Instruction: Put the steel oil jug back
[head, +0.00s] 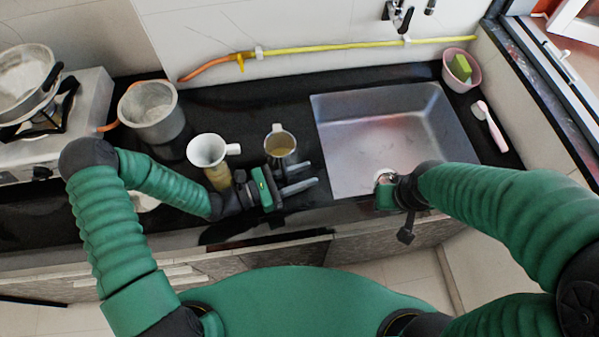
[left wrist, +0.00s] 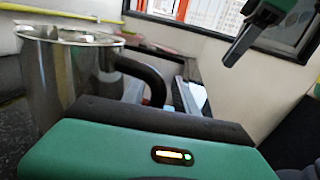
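The steel oil jug (head: 281,143) stands upright on the dark counter, left of the sink, with brownish contents visible inside. It also shows large in the left wrist view (left wrist: 62,78), with a dark curved handle on its right side there. My left gripper (head: 299,178) is just in front of the jug in the head view, its two grey fingers apart and pointing right, with nothing seen between them. My right gripper (head: 385,187) is at the sink's front edge; its fingers are too hidden to judge.
A white cup (head: 206,150) above a brownish item (head: 218,178) and a large steel pot (head: 150,108) stand left of the jug. The steel sink (head: 385,130) is empty. A pink bowl (head: 460,72) and a brush (head: 490,122) lie right. The counter behind the jug is clear.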

